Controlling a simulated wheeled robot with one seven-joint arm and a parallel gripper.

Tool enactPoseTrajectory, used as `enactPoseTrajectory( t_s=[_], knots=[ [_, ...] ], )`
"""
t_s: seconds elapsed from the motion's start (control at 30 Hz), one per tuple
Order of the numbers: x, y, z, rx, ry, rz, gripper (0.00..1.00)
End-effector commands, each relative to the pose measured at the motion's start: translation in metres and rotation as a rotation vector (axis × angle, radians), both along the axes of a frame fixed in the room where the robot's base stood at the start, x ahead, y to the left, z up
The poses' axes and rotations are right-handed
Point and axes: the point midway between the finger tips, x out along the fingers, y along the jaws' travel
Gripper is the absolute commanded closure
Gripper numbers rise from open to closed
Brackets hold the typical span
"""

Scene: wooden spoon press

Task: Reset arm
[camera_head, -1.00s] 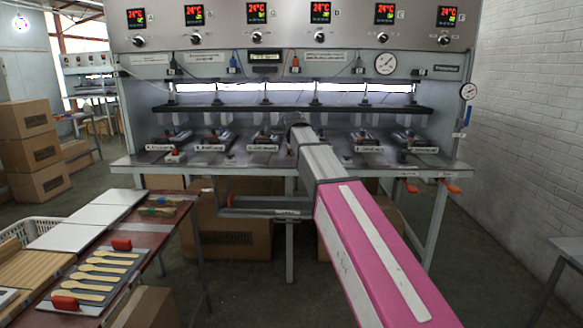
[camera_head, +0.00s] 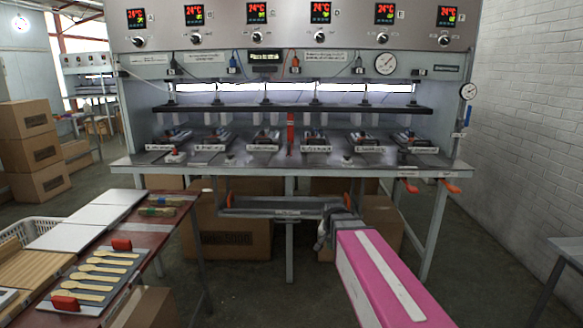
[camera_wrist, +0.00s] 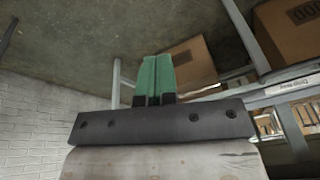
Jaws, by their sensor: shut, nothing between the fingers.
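My gripper shows in the wrist view as two green fingers (camera_wrist: 156,78) pressed together, with nothing between them. In the head view my pink and grey arm reaches up from the lower right, and its end stops just below the front edge of the press table; the fingers themselves are hidden there. The spoon press (camera_head: 290,165) stands ahead with several stations along its worktop and several displays reading 24°C. Several wooden spoons (camera_head: 97,268) lie in a row on a dark board at the lower left.
A brown side table (camera_head: 160,228) at left holds white boards, brushes and red blocks. Cardboard boxes (camera_head: 225,225) sit under the press, and one box (camera_wrist: 190,60) is close in the wrist view. A white brick wall (camera_head: 525,130) closes the right side. The floor at lower centre is clear.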

Motion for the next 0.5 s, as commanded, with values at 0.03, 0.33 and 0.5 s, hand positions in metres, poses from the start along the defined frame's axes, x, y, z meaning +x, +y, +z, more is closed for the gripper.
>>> enactPoseTrajectory(
  t_s=[0.03, 0.33, 0.5],
  knots=[
    [-0.026, -0.009, -0.016, -0.008, 0.040, 0.056, 1.00],
    [-0.116, -0.033, -0.074, -0.013, 0.203, 0.376, 1.00],
    [-0.132, -0.038, -0.084, -0.008, 0.232, 0.445, 1.00]
  ],
)
